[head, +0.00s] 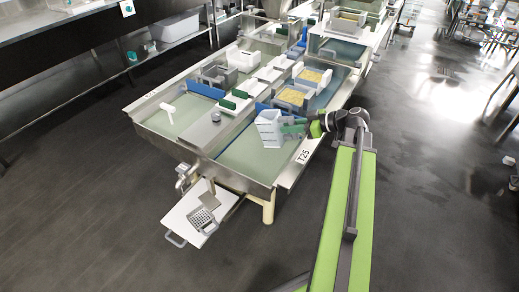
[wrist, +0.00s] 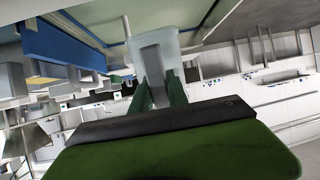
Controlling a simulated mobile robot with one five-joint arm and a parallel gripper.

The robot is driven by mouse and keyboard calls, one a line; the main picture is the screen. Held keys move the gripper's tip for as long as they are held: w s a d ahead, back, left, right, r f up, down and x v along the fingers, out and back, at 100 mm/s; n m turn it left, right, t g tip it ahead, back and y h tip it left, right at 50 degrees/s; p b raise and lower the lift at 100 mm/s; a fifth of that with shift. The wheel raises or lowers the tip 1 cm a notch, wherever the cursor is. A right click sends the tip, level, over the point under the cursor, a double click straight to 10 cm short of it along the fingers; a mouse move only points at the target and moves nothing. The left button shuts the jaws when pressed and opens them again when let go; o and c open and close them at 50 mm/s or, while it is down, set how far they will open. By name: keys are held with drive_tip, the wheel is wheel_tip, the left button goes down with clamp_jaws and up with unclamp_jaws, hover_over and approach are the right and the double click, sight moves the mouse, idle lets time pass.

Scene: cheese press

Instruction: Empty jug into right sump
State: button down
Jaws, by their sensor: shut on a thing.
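The pale, translucent jug (head: 268,131) is over the right basin's front part in the head view. My gripper (head: 293,129) reaches in from the right, its green fingers shut on the jug's near side. In the wrist view the jug (wrist: 155,45) fills the space beyond the two fingers (wrist: 165,92). Its contents are hidden, and I cannot tell whether it is tilted. The right sump (head: 240,163), a steel basin with pale green liquid or floor, lies below it, beside the T25 label. No stream from the jug shows.
The left basin (head: 170,115) holds a white piece. A steel divider (head: 212,137) with a small round item separates the basins. Yellow-filled moulds (head: 292,97) stand behind the jug. A low white cart (head: 198,215) is at the front.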

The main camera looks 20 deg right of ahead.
drive_tip(key=shift+f+t+y+b, duration=0.3)
drive_tip(key=shift+f+b, duration=0.15)
drive_tip(key=shift+f, duration=0.1)
drive_tip(key=shift+w+a+r, duration=0.1)
drive_tip(key=shift+r, duration=0.15)
drive_tip(key=shift+r+p, duration=1.75)
drive_tip(key=shift+p, duration=0.05)
drive_tip(key=shift+f, duration=0.1)
